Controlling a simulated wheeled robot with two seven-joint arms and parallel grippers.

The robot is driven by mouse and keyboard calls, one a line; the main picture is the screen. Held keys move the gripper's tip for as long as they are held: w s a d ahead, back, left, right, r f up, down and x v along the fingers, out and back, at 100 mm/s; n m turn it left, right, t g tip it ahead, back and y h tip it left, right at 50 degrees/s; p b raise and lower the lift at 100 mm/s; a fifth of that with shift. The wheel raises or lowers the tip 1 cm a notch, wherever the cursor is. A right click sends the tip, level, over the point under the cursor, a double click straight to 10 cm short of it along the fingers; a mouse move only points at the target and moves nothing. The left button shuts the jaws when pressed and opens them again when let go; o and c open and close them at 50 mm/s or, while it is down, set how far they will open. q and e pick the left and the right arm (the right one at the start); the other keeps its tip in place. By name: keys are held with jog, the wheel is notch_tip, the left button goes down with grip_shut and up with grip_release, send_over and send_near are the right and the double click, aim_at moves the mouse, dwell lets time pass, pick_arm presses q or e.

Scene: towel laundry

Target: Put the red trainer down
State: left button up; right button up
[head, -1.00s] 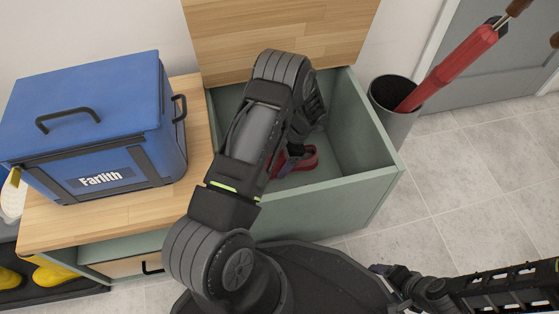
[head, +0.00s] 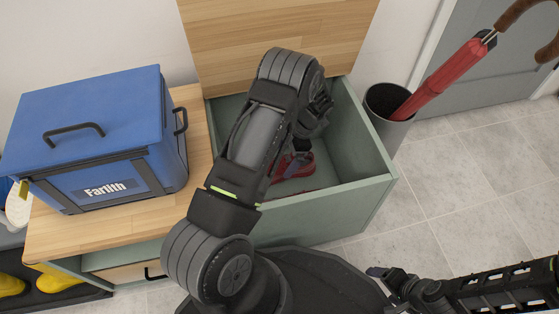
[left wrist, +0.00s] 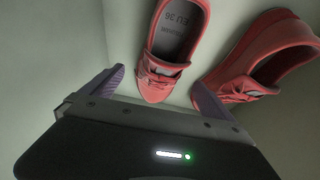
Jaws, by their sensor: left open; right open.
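Two red trainers lie inside the green bench compartment. In the left wrist view one trainer (left wrist: 172,45) has its toe toward my left gripper (left wrist: 157,84), between the two purple fingers, with gaps at both sides. The other trainer (left wrist: 262,62) lies tilted to its right, beside the right finger. In the head view a red trainer (head: 296,170) shows low in the compartment, partly hidden by my left arm and gripper (head: 296,160). My left gripper is open and holds nothing. My right gripper (head: 376,272) is open and empty at the lower right, outside the bench.
The green compartment (head: 357,130) has its wooden lid (head: 280,35) raised behind it. A blue cool box (head: 95,130) stands on the wooden bench top (head: 60,232) at left. A grey bin (head: 390,115) with a red umbrella (head: 450,78) stands at right. Yellow shoes (head: 50,278) sit below.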

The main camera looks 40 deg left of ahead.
pick_arm(q)
jog(key=p+v, duration=0.1)
jog(key=v, duration=0.5)
jog(key=shift+p, duration=0.35)
jog(key=shift+f, duration=0.1)
jog(key=shift+c, duration=0.3)
dwell(0.8)
